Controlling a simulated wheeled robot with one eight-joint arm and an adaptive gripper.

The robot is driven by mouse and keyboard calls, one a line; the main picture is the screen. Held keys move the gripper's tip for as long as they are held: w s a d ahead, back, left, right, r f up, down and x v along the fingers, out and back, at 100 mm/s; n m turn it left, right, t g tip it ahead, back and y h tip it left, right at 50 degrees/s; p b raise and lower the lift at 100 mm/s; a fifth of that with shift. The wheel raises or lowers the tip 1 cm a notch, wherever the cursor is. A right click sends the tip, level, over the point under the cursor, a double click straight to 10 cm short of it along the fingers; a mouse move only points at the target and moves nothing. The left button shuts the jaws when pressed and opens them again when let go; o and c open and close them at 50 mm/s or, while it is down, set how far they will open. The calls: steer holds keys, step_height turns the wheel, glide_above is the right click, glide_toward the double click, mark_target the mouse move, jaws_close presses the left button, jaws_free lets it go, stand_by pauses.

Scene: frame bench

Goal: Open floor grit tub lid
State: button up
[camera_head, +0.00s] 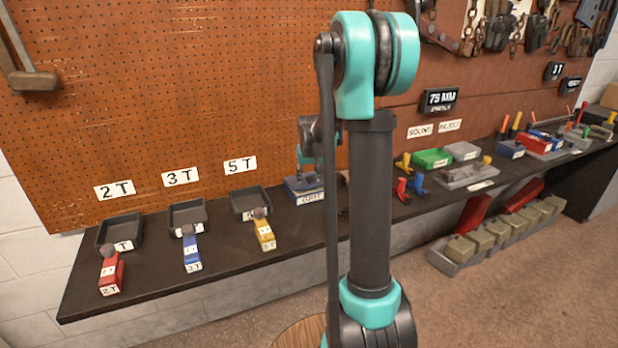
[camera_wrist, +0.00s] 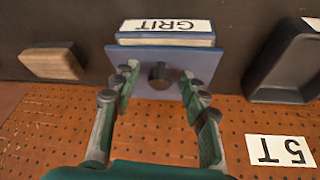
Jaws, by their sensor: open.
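The grit tub (camera_wrist: 165,42) is a small blue-grey box with a white GRIT label, seen upside down in the wrist view. Its flat blue-grey lid (camera_wrist: 160,55) lies over the top and carries a dark round knob (camera_wrist: 159,76). My gripper (camera_wrist: 158,82) is open, its green fingers with dark tips spread to either side of the knob. I cannot tell whether they touch it. In the head view the tub (camera_head: 309,196) stands on the bench, partly hidden by my arm.
A pegboard wall (camera_head: 150,110) rises behind the dark bench (camera_head: 150,270). Black trays marked 2T, 3T and 5T (camera_head: 247,202) stand left of the tub, with red, blue and yellow tagged pieces. A brown block (camera_wrist: 50,62) lies near the tub. A green bin (camera_head: 431,158) is further right.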

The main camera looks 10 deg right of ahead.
jaws_close()
steer(key=shift+r, duration=0.1)
stand_by(0.4)
steer(key=shift+w+r+g, duration=0.45)
steer(key=shift+r+g, duration=0.1)
steer(key=shift+g, duration=0.15)
steer(key=shift+w+a+r+g+h, duration=0.2)
steer(key=shift+w+r+g+h, duration=0.1)
steer(key=shift+w+r+g, duration=0.6)
steer(key=w+a+r, duration=0.1)
steer(key=w+r, duration=0.2)
steer(key=w, duration=0.3)
steer(key=shift+w+a+r, duration=0.15)
steer(key=shift+w+r, duration=0.2)
steer(key=shift+w, duration=0.1)
